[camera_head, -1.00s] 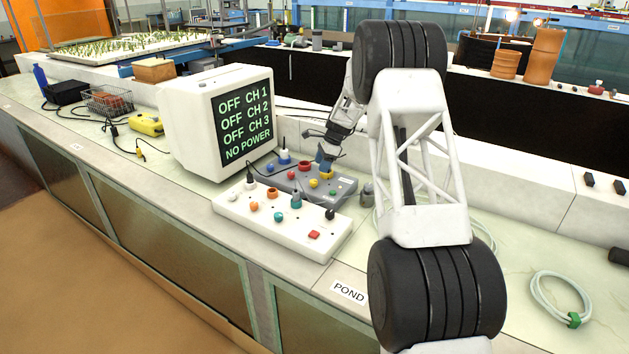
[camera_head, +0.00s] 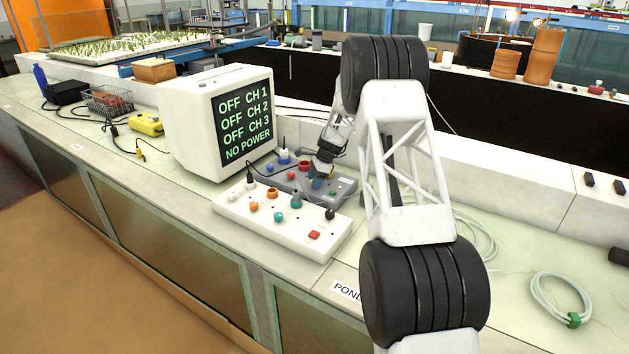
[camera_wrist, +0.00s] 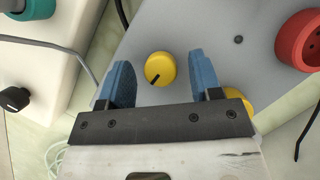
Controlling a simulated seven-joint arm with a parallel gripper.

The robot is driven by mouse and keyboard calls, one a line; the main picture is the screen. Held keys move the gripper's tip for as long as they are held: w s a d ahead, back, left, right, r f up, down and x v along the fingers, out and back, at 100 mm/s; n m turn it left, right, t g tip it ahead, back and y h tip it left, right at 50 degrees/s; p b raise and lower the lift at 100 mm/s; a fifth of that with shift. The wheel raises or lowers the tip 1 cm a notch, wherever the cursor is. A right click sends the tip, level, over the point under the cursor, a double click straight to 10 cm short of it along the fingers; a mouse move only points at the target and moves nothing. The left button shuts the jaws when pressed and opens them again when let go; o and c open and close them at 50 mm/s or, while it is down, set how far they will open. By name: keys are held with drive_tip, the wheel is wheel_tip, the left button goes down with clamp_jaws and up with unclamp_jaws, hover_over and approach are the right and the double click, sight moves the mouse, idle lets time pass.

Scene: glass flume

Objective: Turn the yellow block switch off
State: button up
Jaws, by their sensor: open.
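The grey switch box (camera_head: 346,186) lies on the bench behind a white one. In the wrist view, a small round yellow knob (camera_wrist: 160,68) with a dark pointer mark sits on the grey face (camera_wrist: 205,25). My gripper (camera_wrist: 163,80) is open, with one blue finger on each side of this knob and gaps between. A second yellow part (camera_wrist: 238,101) is mostly hidden by the right finger and gripper body. I cannot tell which yellow part is the block switch. In the head view, my gripper (camera_head: 318,175) is low over the grey box and hides its yellow parts.
The monitor (camera_head: 245,117) reads OFF CH 1, OFF CH 2, OFF CH 3, NO POWER. The white box (camera_head: 262,224) in front bears several knobs and plugs. A red ring-shaped part (camera_wrist: 300,42) stands at the right of the grey face. Cables lie nearby; a coiled hose (camera_head: 560,299) lies at right.

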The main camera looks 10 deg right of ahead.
drive_tip(key=c, duration=0.9)
drive_tip(key=shift+c, duration=0.2)
